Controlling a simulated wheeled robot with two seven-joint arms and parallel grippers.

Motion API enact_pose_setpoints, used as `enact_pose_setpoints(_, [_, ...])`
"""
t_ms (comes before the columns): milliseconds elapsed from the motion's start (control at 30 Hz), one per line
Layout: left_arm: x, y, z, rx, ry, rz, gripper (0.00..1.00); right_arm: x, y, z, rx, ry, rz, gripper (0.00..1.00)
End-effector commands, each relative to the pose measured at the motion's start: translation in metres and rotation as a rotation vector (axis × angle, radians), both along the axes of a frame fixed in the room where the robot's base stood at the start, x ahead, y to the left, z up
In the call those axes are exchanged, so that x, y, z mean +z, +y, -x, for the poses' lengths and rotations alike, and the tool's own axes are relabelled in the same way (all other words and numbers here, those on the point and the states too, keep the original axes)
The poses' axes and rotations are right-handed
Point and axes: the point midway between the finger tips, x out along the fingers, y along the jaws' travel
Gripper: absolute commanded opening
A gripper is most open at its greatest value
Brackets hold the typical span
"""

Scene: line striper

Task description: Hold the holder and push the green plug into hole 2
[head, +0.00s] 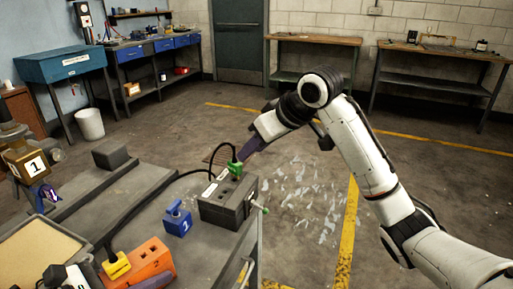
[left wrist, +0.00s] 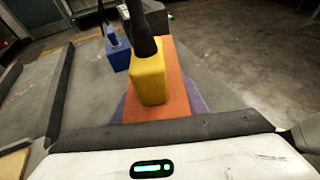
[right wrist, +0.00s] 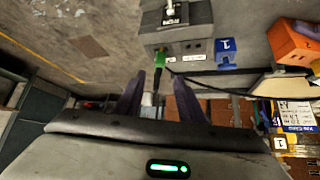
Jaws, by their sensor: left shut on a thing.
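The orange holder (head: 150,258), marked 2, stands on the grey bench and has dark holes in its top. It also shows in the left wrist view (left wrist: 178,85). A yellow plug (head: 117,265) with a black cable is at its left end. My left gripper (head: 125,280) is shut on the orange holder, purple fingers along its sides. The green plug (head: 235,168) is at the dark grey block (head: 228,205), its black cable looping left; how deep it sits I cannot tell. My right gripper (right wrist: 157,95) is open, fingers apart, close to the green plug (right wrist: 163,52).
A blue block (head: 178,220) marked 1 stands between the orange holder and the grey block. A brown box (head: 30,165) marked 1 is at the far left. A tan-bottomed tray (head: 35,255) is at the bottom left. The bench's right edge is just beyond the grey block.

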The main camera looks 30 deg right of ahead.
Motion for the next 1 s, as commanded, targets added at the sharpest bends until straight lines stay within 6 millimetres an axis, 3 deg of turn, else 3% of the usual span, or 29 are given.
enact_pose_setpoints(633, [0.000,0.000,0.000,0.000,0.000,0.000,0.02,-0.058,0.011,-0.046,-0.003,0.003,0.000,0.36])
enact_pose_setpoints(1000, [0.000,0.000,0.000,0.001,0.000,0.000,0.02,-0.073,0.014,-0.059,-0.003,0.000,0.000,0.36])
